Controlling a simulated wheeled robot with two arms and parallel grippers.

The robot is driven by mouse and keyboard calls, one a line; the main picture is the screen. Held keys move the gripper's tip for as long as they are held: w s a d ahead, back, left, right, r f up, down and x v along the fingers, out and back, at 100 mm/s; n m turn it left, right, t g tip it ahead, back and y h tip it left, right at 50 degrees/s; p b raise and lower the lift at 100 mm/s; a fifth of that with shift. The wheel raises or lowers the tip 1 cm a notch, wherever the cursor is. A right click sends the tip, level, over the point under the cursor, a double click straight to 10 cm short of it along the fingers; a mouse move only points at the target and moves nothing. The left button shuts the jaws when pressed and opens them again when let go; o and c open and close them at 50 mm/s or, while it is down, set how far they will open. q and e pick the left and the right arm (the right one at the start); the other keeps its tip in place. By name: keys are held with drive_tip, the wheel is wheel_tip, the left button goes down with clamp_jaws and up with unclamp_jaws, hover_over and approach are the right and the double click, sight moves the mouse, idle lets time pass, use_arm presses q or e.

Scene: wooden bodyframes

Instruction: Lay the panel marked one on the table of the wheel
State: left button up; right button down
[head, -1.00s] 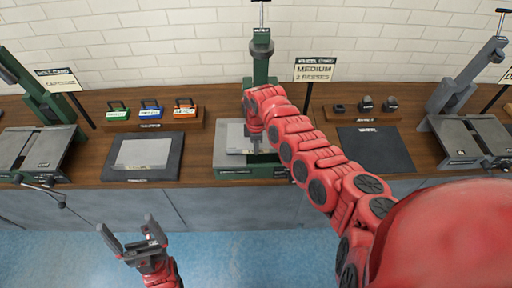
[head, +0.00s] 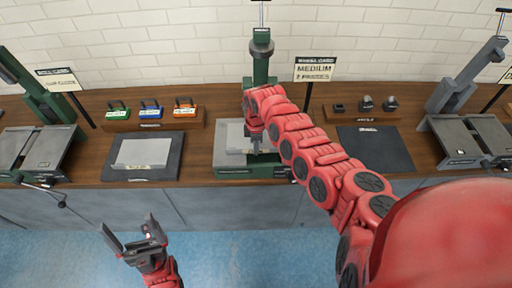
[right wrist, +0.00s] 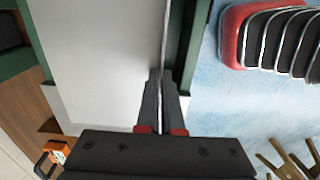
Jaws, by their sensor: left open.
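A light grey panel (head: 232,133) lies on or just over the table of the green wheel machine (head: 261,62) in the middle of the bench. It also shows in the right wrist view (right wrist: 95,55); no mark on it can be read. My right gripper (head: 257,145) points down at the panel's right side. In the right wrist view my right gripper (right wrist: 162,80) has its fingers close together on the panel's thin edge. A second light panel (head: 143,152) lies on a dark mat at the left. My left gripper (head: 130,232) is open and empty in front of the bench.
A wooden rack (head: 150,125) holds green, blue and orange handled blocks. A dark empty mat (head: 376,149) lies right of the wheel. A sign (head: 314,70) reads medium, 2 passes. Other machines stand at the left (head: 38,148) and right (head: 468,135).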

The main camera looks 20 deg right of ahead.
drive_tip(key=shift+c, duration=2.2)
unclamp_jaws()
drive_tip(key=shift+r+p, duration=3)
drive_tip(key=shift+r, duration=0.5)
